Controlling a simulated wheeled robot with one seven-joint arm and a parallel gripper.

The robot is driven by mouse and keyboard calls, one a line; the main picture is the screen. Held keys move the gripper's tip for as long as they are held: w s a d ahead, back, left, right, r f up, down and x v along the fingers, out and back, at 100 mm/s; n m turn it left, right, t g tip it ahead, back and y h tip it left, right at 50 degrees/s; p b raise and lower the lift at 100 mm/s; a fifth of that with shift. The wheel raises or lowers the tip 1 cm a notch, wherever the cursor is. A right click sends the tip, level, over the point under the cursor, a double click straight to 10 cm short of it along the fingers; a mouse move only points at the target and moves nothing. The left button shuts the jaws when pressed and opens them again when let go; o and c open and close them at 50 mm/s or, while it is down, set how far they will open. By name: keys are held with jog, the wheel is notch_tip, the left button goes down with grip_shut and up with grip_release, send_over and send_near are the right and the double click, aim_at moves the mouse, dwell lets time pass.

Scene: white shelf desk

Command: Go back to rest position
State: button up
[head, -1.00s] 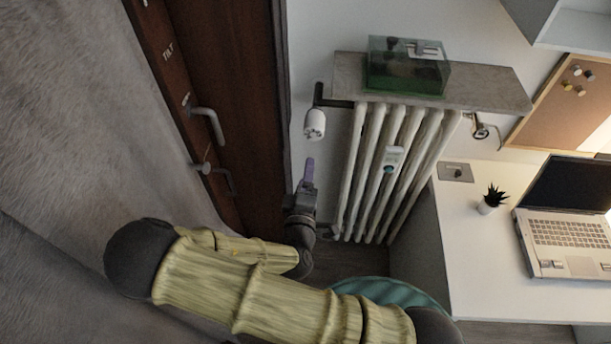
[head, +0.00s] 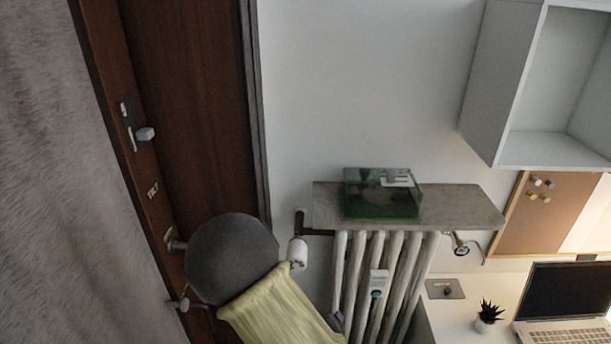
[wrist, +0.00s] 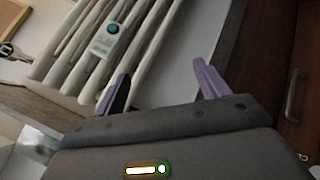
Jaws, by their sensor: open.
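My gripper (wrist: 160,94) shows in the wrist view with its two purple fingers spread apart and nothing between them. It faces the white radiator (wrist: 95,50) and the pale wall beside it. In the head view my gripper is not clearly visible; my arm's yellow link and dark joint cover the lower middle, in front of the brown door (head: 190,90) and just left of the radiator (head: 380,270).
A shelf (head: 450,205) above the radiator carries a green glass tank (head: 382,195). A white valve knob (head: 297,253) is close to my arm. A laptop (head: 565,300) and a small plant (head: 489,312) stand on the white desk (head: 455,312) at right. A wall cabinet (head: 490,80) hangs above.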

jog(key=s+d+r+m+g+y, duration=0.1)
jog(key=s+d+r+m+g, duration=0.2)
jog(key=r, duration=0.4)
jog(key=s+d+r+m+g+y, duration=0.1)
jog(key=s+d+r+m+g, duration=0.2)
jog(key=s+d+r, duration=0.3)
jog(key=shift+d+r+y, duration=0.4)
jog(key=shift+d+r, duration=0.3)
jog(key=shift+d, duration=0.4)
